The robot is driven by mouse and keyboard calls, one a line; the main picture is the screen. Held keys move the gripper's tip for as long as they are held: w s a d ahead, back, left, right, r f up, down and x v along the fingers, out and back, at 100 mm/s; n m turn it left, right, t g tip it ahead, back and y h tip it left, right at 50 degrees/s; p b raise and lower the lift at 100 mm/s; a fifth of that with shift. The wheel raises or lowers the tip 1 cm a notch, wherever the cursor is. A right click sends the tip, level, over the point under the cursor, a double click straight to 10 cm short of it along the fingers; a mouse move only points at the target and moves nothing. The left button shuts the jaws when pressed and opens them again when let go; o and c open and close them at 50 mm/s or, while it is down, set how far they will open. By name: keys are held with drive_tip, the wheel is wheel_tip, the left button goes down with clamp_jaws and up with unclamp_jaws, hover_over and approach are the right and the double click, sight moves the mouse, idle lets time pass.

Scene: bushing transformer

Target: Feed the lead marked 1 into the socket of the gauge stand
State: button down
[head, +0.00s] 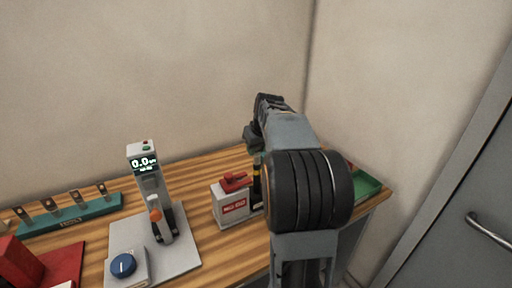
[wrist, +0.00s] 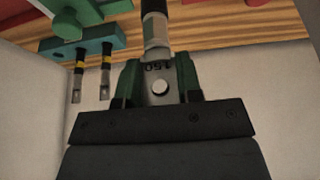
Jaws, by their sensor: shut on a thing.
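In the wrist view my gripper (wrist: 157,80) is shut on a metal lug with a round hole, at the end of a dark lead (wrist: 155,30). The lug is stamped with characters that look like 150, seen turned over; I cannot make out a separate mark 1. The gauge stand (head: 150,185) is in the head view, left of my arm, with a lit display reading 0.0 and an orange-tipped black part on its front. I cannot tell which part is its socket. My arm hides the gripper and held lead in the head view.
The head view shows a red-topped white box (head: 232,207), a teal rack (head: 75,222) with metal lugs, a blue knob (head: 123,265) and a green tray (head: 366,185).

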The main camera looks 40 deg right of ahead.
sight(257, 154)
drive_tip(key=shift+f+b, duration=1.25)
drive_tip(key=shift+f, duration=0.55)
drive_tip(key=c, duration=0.7)
unclamp_jaws()
drive_tip(key=shift+f, duration=0.1)
drive_tip(key=v, duration=1.4)
drive_tip(key=shift+w, duration=0.2)
